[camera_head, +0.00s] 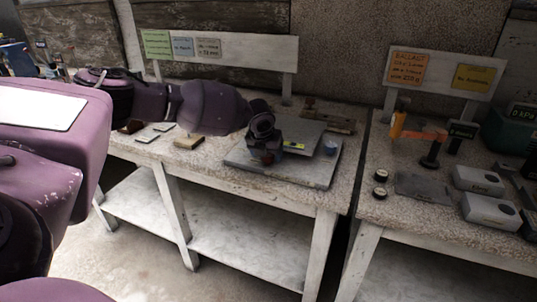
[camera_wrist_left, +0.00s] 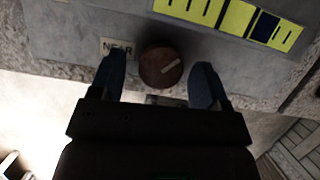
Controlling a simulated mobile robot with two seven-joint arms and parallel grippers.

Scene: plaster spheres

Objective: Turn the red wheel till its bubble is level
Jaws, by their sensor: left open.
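The red wheel (camera_wrist_left: 161,68) is a round, dull red-brown knob with a pale mark, beside a label reading "NEAR" (camera_wrist_left: 117,47). My left gripper (camera_wrist_left: 158,65) is open, one finger on each side of the wheel; I cannot tell whether they touch it. A yellow-green level strip (camera_wrist_left: 228,17) with black lines lies above the wheel in the wrist view. A dark block (camera_wrist_left: 265,27) sits among its lines towards the right; I cannot tell if this is the bubble. In the head view my left gripper (camera_head: 264,153) is at the front of the grey levelling plate (camera_head: 318,174) and hides the wheel.
Small blocks (camera_head: 188,142) lie on the bench left of the plate. A second bench at right holds an orange-armed stand (camera_head: 425,133), pale boxes (camera_head: 490,210) and small round weights (camera_head: 379,193). A gap separates the benches. Note boards (camera_head: 228,50) stand behind.

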